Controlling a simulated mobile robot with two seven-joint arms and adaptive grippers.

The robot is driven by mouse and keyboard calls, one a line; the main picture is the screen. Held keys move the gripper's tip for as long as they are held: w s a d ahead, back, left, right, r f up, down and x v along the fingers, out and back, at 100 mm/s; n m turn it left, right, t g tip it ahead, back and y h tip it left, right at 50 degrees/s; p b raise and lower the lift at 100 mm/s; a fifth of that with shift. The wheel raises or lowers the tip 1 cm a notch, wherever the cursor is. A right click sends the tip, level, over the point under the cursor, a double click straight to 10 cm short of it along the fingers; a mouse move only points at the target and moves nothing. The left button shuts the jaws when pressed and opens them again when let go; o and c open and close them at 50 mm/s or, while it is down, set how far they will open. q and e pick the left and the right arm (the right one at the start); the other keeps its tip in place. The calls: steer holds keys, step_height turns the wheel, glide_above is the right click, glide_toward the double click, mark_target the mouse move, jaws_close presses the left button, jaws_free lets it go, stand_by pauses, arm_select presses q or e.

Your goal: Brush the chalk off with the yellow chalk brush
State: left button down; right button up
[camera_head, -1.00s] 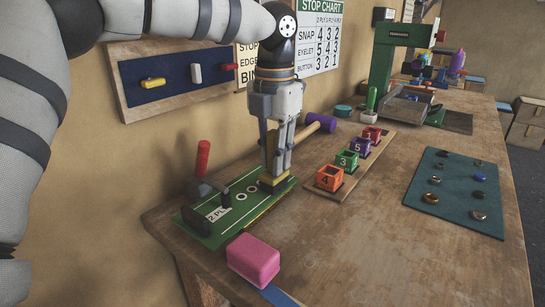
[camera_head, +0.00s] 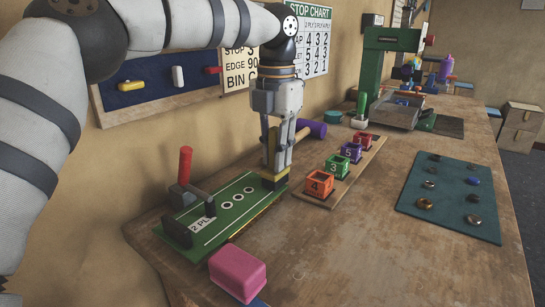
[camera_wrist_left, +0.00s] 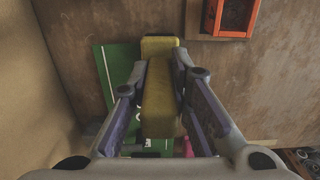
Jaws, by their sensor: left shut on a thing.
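The yellow chalk brush (camera_wrist_left: 160,100) is held upright between the fingers of my left gripper (camera_head: 276,172). In the head view the brush's base (camera_head: 274,183) is at the far right end of the green board (camera_head: 226,222); I cannot tell whether it presses on it. The board has white lines, three pale rings (camera_head: 238,197) and a "2 PL" label (camera_head: 201,225). The fingers hide part of the brush. The board also shows beside the brush in the wrist view (camera_wrist_left: 122,65). My right gripper is not in view.
A red-handled tool (camera_head: 185,165) stands at the board's left end. A pink block (camera_head: 238,273) lies in front. Numbered boxes (camera_head: 319,184) on a plank and a purple-headed mallet (camera_head: 312,129) are close right of the gripper. A teal mat (camera_head: 455,198) holds small rings.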

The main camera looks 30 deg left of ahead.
mark_target(276, 127)
arm_select(q)
steer(key=shift+w, duration=0.1)
step_height(276, 127, up, 6)
steer(key=shift+r+p, duration=0.1)
steer(key=shift+p, duration=0.4)
steer(key=shift+r, duration=0.45)
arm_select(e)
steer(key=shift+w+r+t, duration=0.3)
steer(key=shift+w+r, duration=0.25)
